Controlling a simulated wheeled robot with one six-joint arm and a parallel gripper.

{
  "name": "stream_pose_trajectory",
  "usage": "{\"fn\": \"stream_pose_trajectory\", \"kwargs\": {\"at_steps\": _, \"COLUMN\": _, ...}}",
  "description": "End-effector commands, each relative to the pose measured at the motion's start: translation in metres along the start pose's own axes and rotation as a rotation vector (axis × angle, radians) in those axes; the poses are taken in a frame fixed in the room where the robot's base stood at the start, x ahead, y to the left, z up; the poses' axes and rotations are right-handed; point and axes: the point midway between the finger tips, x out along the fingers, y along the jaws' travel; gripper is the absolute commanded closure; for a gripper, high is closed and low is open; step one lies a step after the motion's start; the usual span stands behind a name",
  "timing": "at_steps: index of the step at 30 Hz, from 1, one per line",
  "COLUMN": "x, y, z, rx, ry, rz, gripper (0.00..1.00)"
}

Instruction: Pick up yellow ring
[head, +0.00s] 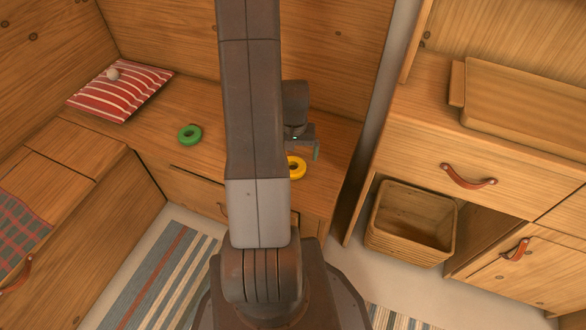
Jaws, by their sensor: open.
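The yellow ring (298,168) lies flat on the wooden bench top (240,150), near its front edge and right end. My arm hides the ring's left part. My gripper (304,153) is just above and behind the ring in the head view, with one finger showing at its right side. It is open, and no object shows between the fingers. The other finger is partly hidden by my arm. I cannot tell the exact height of the gripper above the ring.
A green ring (190,134) lies further left on the bench. A red striped cushion (121,90) with a small pale ball (112,74) lies at the back left. A wicker basket (411,222) sits in the right cabinet's opening. A wooden tray (525,100) rests on the cabinet top.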

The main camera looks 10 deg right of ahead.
Motion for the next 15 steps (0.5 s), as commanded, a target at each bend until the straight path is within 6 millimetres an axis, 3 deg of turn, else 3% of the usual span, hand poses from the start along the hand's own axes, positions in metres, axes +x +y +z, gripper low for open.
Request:
{"fn": "stream_pose_trajectory", "kwargs": {"at_steps": 10, "x": 0.045, "y": -0.004, "z": -0.003, "rx": 0.000, "ry": -0.003, "rz": 0.000, "gripper": 0.01}}
{"fn": "stream_pose_trajectory", "kwargs": {"at_steps": 15, "x": 0.051, "y": -0.004, "z": -0.004, "rx": 0.000, "ry": 0.001, "rz": 0.000, "gripper": 0.01}}
